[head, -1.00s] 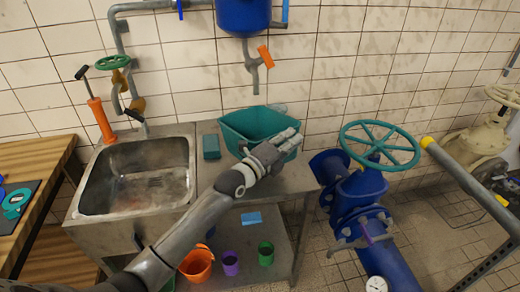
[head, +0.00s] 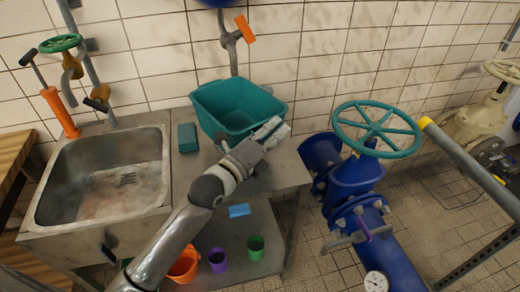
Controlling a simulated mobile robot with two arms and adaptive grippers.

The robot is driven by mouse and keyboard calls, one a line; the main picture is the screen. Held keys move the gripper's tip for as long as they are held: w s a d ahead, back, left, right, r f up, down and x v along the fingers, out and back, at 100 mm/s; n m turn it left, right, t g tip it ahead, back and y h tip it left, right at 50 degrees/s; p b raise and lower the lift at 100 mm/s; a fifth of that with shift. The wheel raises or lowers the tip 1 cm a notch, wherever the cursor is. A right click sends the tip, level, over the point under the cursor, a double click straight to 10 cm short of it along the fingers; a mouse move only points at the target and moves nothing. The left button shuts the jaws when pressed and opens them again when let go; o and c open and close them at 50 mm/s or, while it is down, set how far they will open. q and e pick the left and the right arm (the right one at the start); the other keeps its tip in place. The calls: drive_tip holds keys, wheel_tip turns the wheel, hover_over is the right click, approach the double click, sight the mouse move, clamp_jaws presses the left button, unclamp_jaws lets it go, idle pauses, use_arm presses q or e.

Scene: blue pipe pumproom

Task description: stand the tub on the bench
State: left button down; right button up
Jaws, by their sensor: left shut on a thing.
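The tub (head: 215,103) is a teal open box, empty as far as I see, at the back of the grey steel bench (head: 275,180), to the right of the sink. It looks upright. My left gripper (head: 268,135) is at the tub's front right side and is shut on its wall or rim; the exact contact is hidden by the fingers. Whether the tub's base rests flat on the bench is hard to tell. My right gripper is not in view.
A sink basin (head: 105,175) is at the left of the bench, with a teal block (head: 187,138) beside it. A tap (head: 233,42) is above the tub. Blue pipework with a teal handwheel (head: 378,129) stands at the right. An orange bucket (head: 184,265) and cups are on the lower shelf.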

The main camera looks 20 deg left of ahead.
use_arm(q)
wheel_tip(320, 180, down, 7)
idle(0.4)
drive_tip(key=c, duration=1.5)
unclamp_jaws()
drive_tip(key=shift+f, duration=0.1)
drive_tip(key=b+v, duration=0.1)
drive_tip(key=v, duration=1.1)
drive_tip(key=shift+a+b, duration=0.1)
drive_tip(key=shift+b, duration=0.3)
